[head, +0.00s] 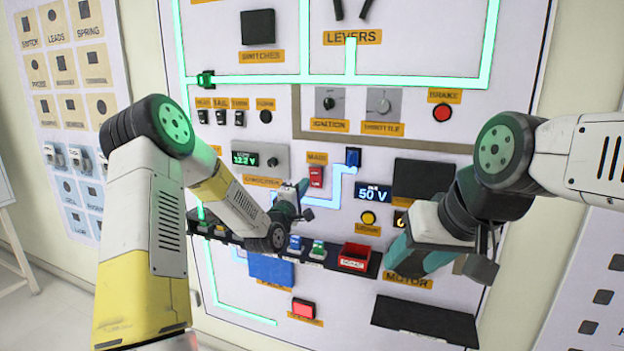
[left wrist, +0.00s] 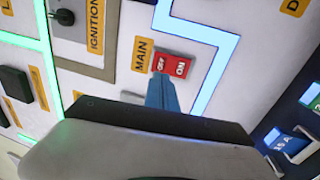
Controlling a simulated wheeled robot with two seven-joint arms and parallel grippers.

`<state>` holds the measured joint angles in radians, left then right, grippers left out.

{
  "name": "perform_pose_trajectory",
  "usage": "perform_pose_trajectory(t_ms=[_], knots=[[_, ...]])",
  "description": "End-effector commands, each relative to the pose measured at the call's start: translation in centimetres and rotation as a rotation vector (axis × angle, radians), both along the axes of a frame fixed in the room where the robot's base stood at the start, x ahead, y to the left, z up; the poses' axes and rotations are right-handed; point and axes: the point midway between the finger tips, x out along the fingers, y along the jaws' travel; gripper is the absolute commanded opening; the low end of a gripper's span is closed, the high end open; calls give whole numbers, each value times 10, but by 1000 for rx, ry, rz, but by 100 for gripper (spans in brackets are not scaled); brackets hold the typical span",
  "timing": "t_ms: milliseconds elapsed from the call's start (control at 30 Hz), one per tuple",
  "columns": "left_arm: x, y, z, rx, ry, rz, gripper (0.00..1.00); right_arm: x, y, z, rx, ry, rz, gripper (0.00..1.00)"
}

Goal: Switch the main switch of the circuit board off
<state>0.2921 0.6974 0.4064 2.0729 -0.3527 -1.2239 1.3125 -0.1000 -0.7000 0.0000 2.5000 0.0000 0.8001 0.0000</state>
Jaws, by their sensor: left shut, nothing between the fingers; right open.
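The main switch (head: 316,176) is a small red rocker under an orange MAIN label on the upright circuit board (head: 400,60). In the left wrist view the switch (left wrist: 180,68) shows an OFF end and an ON end. My left gripper (head: 303,187) is shut and empty, just left of and slightly below the switch. In the left wrist view its blue fingertips (left wrist: 161,92) lie at the OFF end; I cannot tell whether they touch it. Which way the rocker is tilted is unclear. My right gripper (head: 438,264) is open, low at the right, in front of the MOTOR label.
A lit blue line (head: 337,181) runs near the switch, and a display (head: 373,195) reads 50 V. Ignition and throttle knobs (head: 379,103) sit above. A dark ledge with a red tray (head: 355,256) and small coloured parts runs below.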

Motion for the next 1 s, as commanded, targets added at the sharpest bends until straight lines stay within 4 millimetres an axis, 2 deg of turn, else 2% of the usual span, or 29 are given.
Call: perform_pose_trajectory(t_ms=[100,300,1000], knots=[[22,-8,4,0,-1,-1,0,0,0,0,0,0,0,53],[44,-14,8,0,-1,0,0,0,0,0,0,0,0,53],[54,-17,11,16,47,1,0,0,0,0,0,0,0,53]])
